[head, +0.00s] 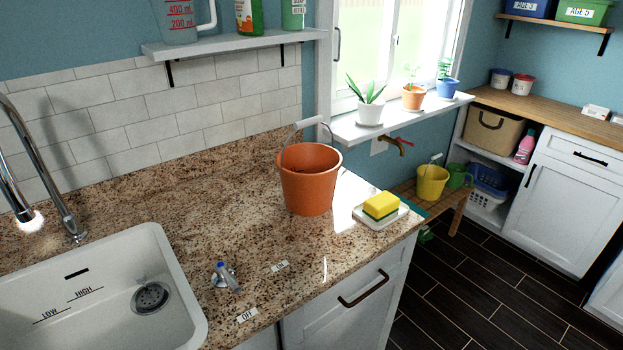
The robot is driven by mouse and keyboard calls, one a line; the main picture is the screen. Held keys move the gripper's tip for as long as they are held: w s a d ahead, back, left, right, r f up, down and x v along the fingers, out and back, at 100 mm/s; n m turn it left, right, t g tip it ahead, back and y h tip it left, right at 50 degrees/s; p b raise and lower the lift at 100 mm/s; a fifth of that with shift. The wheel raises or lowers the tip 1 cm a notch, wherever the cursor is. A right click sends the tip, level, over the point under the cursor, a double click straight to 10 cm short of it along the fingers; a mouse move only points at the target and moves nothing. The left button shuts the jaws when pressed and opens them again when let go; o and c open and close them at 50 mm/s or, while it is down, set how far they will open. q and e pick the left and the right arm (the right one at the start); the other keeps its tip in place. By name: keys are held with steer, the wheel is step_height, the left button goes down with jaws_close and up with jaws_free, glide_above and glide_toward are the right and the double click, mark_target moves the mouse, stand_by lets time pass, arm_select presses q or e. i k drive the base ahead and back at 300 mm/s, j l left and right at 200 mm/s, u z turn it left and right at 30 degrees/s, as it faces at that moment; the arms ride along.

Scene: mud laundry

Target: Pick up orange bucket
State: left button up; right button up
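The orange bucket (308,187) stands upright on the brown speckled granite counter (225,195), in the middle of the head view. Its thin metal handle with a pale grip (309,122) is raised above the rim. The bucket's inside is dark, and I cannot make out anything in it. Neither of my grippers shows in the head view.
A white sink (150,245) with a chrome faucet is at the left. A valve knob (226,277) stands in front. Potted plants line the windowsill.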

mark_target(309, 171)
steer(key=i+l, duration=0.15)
steer(key=i+l+u, duration=0.2)
steer(key=u, duration=0.15)
steer(key=i+l+u, duration=0.1)
steer(key=l+u, duration=0.2)
steer(key=i+l+u, duration=0.1)
steer(key=l+u, duration=0.25)
steer(key=l, duration=0.15)
